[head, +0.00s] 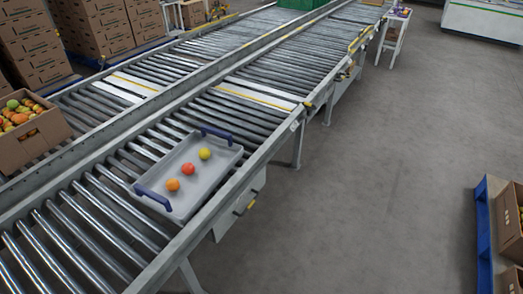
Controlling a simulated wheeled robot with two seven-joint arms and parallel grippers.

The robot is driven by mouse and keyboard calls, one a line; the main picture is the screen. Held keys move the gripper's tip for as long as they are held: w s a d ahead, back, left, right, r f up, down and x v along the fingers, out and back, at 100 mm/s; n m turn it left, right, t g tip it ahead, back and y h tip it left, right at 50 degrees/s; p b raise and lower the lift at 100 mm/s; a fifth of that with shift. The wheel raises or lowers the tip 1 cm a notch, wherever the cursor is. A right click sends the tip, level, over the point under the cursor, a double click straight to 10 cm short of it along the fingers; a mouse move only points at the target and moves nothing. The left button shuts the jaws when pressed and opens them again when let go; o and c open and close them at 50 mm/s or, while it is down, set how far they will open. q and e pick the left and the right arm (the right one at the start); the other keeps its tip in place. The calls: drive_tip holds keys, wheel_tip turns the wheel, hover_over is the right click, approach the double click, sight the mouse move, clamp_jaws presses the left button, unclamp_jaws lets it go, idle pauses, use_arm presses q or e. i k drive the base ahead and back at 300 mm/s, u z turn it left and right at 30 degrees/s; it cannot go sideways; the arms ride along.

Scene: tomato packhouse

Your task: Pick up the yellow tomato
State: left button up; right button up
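The yellow tomato (205,154) lies in a grey tray (186,207) with blue handles, toward the tray's far end. A red tomato (188,169) and an orange tomato (173,184) lie in the same tray, in a row with it toward the near end. The tray rests on the roller conveyor (110,219). Neither of my grippers shows in the head view.
A cardboard box (35,137) of mixed tomatoes stands at the left on the conveyor's far lane. Stacked cartons (92,22) stand at the back left. A blue pallet (483,235) with boxes is at the right edge. The grey floor (370,190) right of the conveyor is clear.

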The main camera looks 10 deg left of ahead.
sight(204, 153)
drive_tip(key=z, duration=0.8)
drive_tip(key=i, duration=1.75)
drive_tip(key=u, duration=2.4)
